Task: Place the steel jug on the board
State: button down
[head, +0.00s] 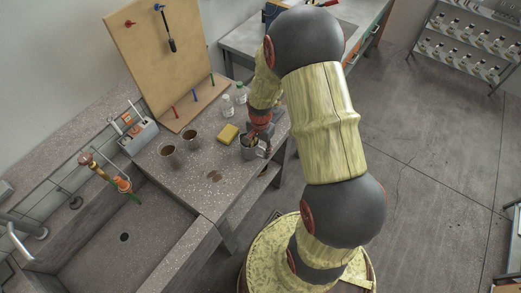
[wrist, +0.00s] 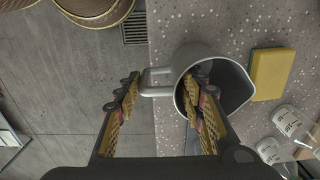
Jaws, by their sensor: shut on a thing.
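The steel jug (head: 247,153) is at the right edge of the bench in the head view, partly hidden by my gripper (head: 262,143). In the wrist view the jug (wrist: 234,82) has its dark open mouth facing the camera and its handle to the left. My gripper (wrist: 165,100) is shut on the jug, with the handle between its fingers and the right finger over the near rim. I cannot tell whether the jug touches the bench. A tan board (head: 160,62) with hooks and tools stands upright at the back of the bench.
A yellow sponge (head: 228,134) lies beside the jug, with small bottles (head: 226,104) behind it. Two brown-filled cups (head: 168,151) stand left of it. A sink (head: 120,240) is at the front left. The bench between cups and front edge is mostly clear.

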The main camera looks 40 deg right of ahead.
jog(key=shift+f, duration=0.2)
jog(key=c, duration=1.2)
grip_release()
jog(key=shift+o, duration=0.5)
